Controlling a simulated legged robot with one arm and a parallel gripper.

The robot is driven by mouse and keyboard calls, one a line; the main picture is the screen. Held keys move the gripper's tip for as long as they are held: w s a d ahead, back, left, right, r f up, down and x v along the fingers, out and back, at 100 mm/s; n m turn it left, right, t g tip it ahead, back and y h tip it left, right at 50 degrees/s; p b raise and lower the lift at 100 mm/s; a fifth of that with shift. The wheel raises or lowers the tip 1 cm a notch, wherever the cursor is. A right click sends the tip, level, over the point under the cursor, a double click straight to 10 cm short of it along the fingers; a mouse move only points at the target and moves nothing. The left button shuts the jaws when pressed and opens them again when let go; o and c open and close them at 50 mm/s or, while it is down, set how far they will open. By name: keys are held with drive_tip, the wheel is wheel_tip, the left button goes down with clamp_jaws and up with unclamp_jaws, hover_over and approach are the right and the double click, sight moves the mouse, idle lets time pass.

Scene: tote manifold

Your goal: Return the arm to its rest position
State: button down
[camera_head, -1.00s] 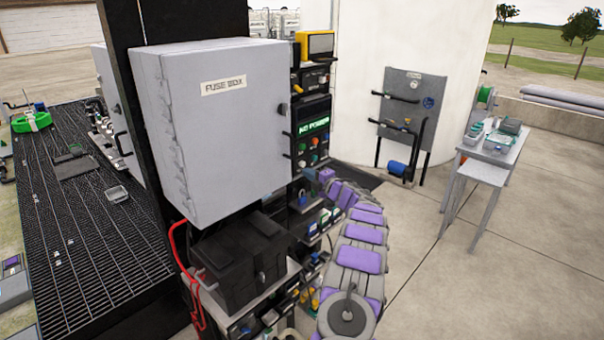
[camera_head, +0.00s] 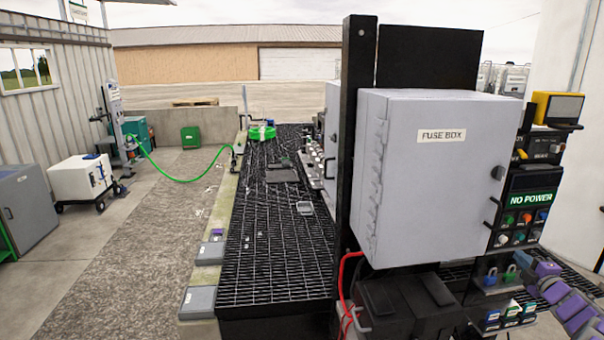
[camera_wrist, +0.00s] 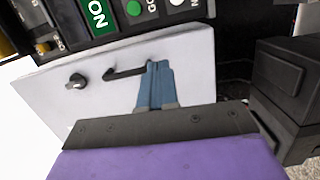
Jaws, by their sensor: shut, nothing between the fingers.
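My gripper (camera_wrist: 158,70) shows in the wrist view as two blue fingers closed together, with nothing held. Behind the fingers is the pale grey side of the fuse box (camera_wrist: 120,70), with a black handle (camera_wrist: 125,73) and a round black knob (camera_wrist: 76,81). I cannot tell whether the fingers touch it. In the head view my purple and grey arm (camera_head: 572,308) enters at the lower right corner, below the control panel. The fuse box (camera_head: 430,180) is shut and hangs on a black post.
The control panel (camera_head: 530,200) reads NO POWER, beside the fuse box. A black box (camera_head: 400,305) with red cables sits below it. A black grated platform (camera_head: 275,240) lies to the left. Concrete ground with a white cart (camera_head: 80,180) and a green hose (camera_head: 180,178) is further left.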

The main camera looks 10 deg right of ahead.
drive_tip(key=w+a+r+m+g+h+b, duration=0.1)
drive_tip(key=w+a+r+m+h+b, duration=0.1)
drive_tip(key=w+a+r+m, duration=0.3)
drive_tip(key=a+f+m+g+b, duration=0.3)
drive_tip(key=a+m+g+b, duration=0.25)
drive_tip(key=a, duration=1.75)
drive_tip(key=s+a+f+m+g+y+b, duration=0.1)
drive_tip(key=s+a+f+g, duration=0.25)
drive_tip(key=s+a, duration=0.6)
drive_tip(key=s+a+f+m+g+y+b, duration=0.1)
drive_tip(key=s+a+f+g+y+b, duration=0.15)
drive_tip(key=s+a+f, duration=0.5)
drive_tip(key=s+a+f+m+g+y+b, duration=0.1)
drive_tip(key=s+a+m+g, duration=0.15)
drive_tip(key=s+a, duration=0.9)
drive_tip(key=s+a+f+g, duration=0.2)
drive_tip(key=s+a, duration=0.1)
drive_tip(key=s, duration=0.5)
drive_tip(key=s+a+f+g+y+b, duration=0.1)
drive_tip(key=s+a+g, duration=0.1)
drive_tip(key=s, duration=0.6)
drive_tip(key=shift+s+a+f, duration=0.4)
drive_tip(key=shift+a, duration=0.35)
